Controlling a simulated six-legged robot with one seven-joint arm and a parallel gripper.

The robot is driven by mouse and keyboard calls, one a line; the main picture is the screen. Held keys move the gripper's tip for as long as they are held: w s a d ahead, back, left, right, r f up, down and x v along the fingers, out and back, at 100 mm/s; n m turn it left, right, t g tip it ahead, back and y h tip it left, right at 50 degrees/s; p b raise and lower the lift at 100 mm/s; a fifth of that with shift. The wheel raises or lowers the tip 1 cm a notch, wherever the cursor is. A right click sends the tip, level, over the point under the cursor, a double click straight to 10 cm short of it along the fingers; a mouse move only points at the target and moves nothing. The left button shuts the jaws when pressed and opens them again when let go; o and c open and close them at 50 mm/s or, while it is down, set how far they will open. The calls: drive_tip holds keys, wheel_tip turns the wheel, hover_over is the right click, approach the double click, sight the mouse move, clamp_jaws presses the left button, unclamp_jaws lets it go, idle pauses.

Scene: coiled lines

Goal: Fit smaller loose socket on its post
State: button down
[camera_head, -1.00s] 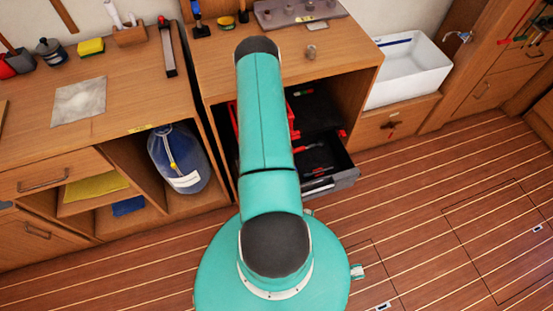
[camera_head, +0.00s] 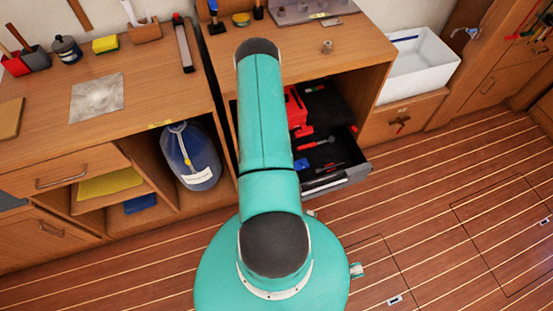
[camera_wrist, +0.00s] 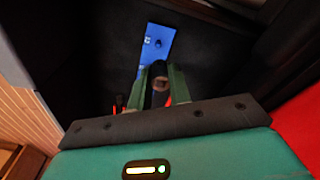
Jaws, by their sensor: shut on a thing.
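In the wrist view my gripper (camera_wrist: 161,88) is shut on a small dark metal socket (camera_wrist: 160,84), held between the two green fingers. Just beyond it a blue strip (camera_wrist: 154,62) lies on a dark surface, with one short dark post (camera_wrist: 158,43) standing on it. The socket appears in front of the post in the picture and apart from it. The near end of the strip is hidden by the fingers. There my gripper is hidden behind my arm.
An open drawer (camera_head: 345,180) under the bench holds red tools and dark foam. A red block (camera_wrist: 300,130) is close on the right in the wrist view. A grey tray (camera_head: 290,14) sits at the back of the bench. The plank floor right of the drawer is clear.

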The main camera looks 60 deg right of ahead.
drive_tip(key=shift+s+f, duration=0.1)
drive_tip(key=shift+f, duration=2.65)
drive_tip(key=shift+f, duration=0.45)
drive_tip(key=shift+f, duration=0.3)
drive_tip(key=shift+f, duration=0.15)
drive_tip(key=c, duration=0.9)
unclamp_jaws()
